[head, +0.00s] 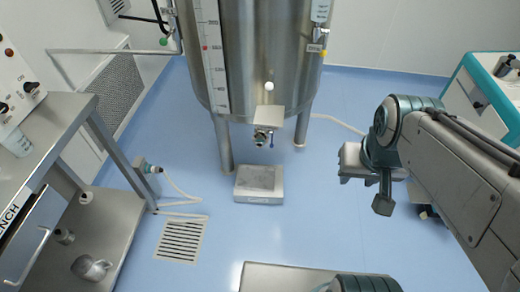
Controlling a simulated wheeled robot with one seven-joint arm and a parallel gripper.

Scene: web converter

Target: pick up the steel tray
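A low, rectangular steel piece (259,184) with a darker grey top lies on the blue floor below the tank; it could be the steel tray or a small floor scale. A flat steel surface (262,279) with a pale rim shows at the bottom edge, cut off by the frame and partly hidden by a dark rounded part; I cannot tell if it is a tray or a bench top. My gripper (355,163) is held up at the right, apart from both. Its fingers are not clear from this angle, and I see nothing held in it.
A large steel tank (262,50) on legs stands at the back, with a valve (262,137) low on its front. A steel bench (50,125) with a lower shelf is at left. A floor drain (181,240) and hoses lie beside it. A teal-edged cabinet (490,85) stands at right.

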